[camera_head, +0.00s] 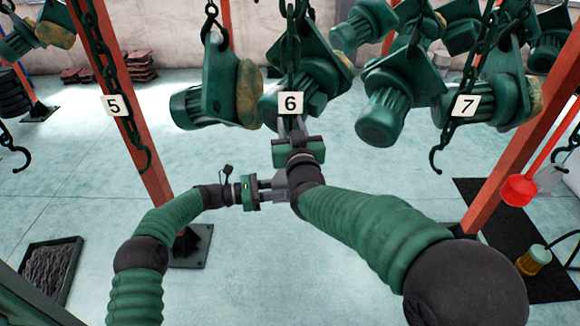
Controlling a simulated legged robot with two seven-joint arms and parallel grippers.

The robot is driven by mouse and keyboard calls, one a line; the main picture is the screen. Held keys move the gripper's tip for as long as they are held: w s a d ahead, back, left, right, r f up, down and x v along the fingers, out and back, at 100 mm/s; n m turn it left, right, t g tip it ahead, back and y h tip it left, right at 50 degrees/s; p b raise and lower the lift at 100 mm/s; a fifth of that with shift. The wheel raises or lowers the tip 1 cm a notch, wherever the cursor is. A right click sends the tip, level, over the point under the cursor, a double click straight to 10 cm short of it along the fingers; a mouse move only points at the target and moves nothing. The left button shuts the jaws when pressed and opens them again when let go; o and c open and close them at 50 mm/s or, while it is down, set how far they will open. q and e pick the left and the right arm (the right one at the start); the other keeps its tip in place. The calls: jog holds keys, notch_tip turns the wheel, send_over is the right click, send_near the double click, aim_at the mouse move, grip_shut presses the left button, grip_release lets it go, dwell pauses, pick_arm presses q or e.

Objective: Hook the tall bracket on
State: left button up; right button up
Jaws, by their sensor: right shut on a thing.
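My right gripper (290,124) reaches up at the middle, its fingers at the lower end of a green motor part with a slanted bracket plate (312,50), behind the sign 6. To the left, another green part with a tall bracket plate (219,75) and a tan disc hangs below a chain hook (212,25). I cannot tell which part is the tall bracket. My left gripper (280,188) is lower, pointing right; its fingertips are partly hidden by my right wrist.
Chains with hooks hang by sign 5 (117,105) and sign 7 (466,104); their lower hooks look empty. Several more green motor parts (385,100) hang at the right. Orange posts (150,150) stand on both sides. The middle floor is clear.

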pick_arm(q)
jog(key=s+a, duration=0.1)
jog(key=a, duration=0.7)
jog(key=shift+s+f, duration=0.1)
dwell(0.5)
